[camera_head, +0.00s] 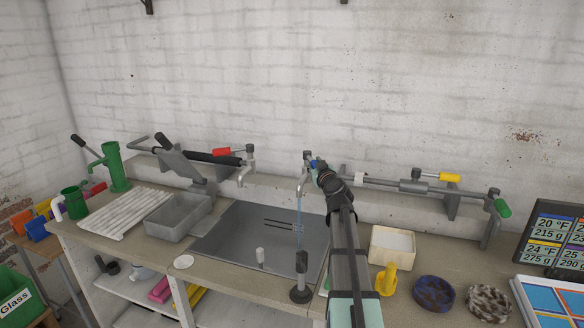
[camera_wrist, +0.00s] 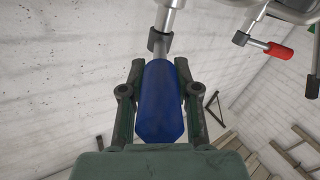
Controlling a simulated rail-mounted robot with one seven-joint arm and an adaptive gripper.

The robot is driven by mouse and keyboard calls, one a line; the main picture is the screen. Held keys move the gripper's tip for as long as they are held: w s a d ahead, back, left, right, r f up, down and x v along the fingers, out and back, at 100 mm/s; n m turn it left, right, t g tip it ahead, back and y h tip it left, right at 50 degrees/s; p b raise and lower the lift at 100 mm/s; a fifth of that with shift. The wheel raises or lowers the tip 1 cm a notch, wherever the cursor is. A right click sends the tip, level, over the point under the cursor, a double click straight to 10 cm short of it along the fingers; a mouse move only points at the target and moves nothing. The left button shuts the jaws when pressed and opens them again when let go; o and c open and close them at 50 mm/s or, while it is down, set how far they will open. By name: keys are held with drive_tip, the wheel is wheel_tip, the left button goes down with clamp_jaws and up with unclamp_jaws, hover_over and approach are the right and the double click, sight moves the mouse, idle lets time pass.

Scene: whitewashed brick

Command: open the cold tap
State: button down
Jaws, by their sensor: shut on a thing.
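The cold tap's blue handle (camera_wrist: 160,102) lies lengthwise between the two fingers of my gripper (camera_wrist: 160,95) in the wrist view, with a metal stem (camera_wrist: 168,20) beyond it. The fingers are shut on it from both sides. In the head view my gripper (camera_head: 320,172) is at the tap behind the sink's right side, and only a bit of blue handle (camera_head: 314,163) shows beside it. The tap's spout (camera_head: 306,162) points down over the sink (camera_head: 240,232). A thin pale line like a water stream runs down below the spout.
A second tap (camera_head: 247,165) with a red handle (camera_head: 221,152) stands left. A pipe with a yellow handle (camera_head: 449,177) and a green handle (camera_head: 503,208) runs along the wall at right. A grey tub (camera_head: 180,222) and a cream box (camera_head: 380,258) flank the sink.

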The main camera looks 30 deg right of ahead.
drive_tip(key=shift+w+a, duration=0.1)
drive_tip(key=c, duration=0.8)
unclamp_jaws()
drive_tip(key=v, duration=1.2)
drive_tip(key=shift+r, duration=0.1)
